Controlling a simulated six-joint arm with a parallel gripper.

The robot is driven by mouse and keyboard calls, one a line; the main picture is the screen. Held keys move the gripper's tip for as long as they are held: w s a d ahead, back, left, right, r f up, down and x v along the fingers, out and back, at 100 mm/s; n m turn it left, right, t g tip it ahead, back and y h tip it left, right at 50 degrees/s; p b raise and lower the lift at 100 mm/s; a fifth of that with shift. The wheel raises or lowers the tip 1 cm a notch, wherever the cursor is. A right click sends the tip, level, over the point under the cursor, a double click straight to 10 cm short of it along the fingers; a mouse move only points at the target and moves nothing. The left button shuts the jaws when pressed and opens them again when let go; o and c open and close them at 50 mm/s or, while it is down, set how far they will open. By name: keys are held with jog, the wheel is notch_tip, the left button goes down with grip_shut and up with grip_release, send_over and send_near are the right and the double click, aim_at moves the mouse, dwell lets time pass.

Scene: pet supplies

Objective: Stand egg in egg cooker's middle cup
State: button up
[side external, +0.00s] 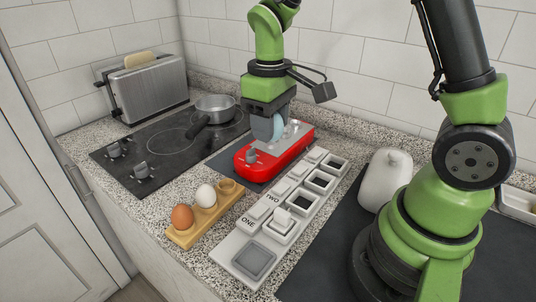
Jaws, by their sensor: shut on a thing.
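My gripper (270,128) points down over the red egg cooker (250,170) and is shut on a pale blue egg (279,126). The egg shows at the right side of the jaws, partly hidden by them. It is at or just above the cooker's grey top; I cannot tell whether it touches a cup. The gripper and egg hide much of the cooker's top, so the middle cup is not clear. A pale rounded shape just right of the egg is too small to identify.
A wooden egg rack (179,236) in front holds a brown egg (182,217) and a white egg (205,195); its far hollow is empty. A pale tray (233,262) with labelled compartments lies right of the cooker. A saucepan (215,107), hob (150,150) and toaster (148,88) stand left.

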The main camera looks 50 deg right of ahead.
aim_at(277, 145)
jog(key=w+d+f+n, duration=0.1)
jog(key=w+d+n, duration=0.2)
jog(key=d+n, duration=0.3)
jog(key=w+d+f+n+t+h, duration=0.1)
jog(key=w+d+n, duration=0.2)
jog(key=d+n, duration=0.3)
jog(key=w+d+f+n, duration=0.1)
jog(key=w+d+n, duration=0.35)
jog(key=d, duration=0.25)
jog(key=shift+n, duration=0.25)
jog(key=f, duration=0.6)
jog(key=s+f, duration=0.1)
jog(key=f, duration=0.2)
jog(key=shift+d+f, duration=0.15)
jog(key=shift+f, duration=0.05)
jog(key=shift+f, duration=0.2)
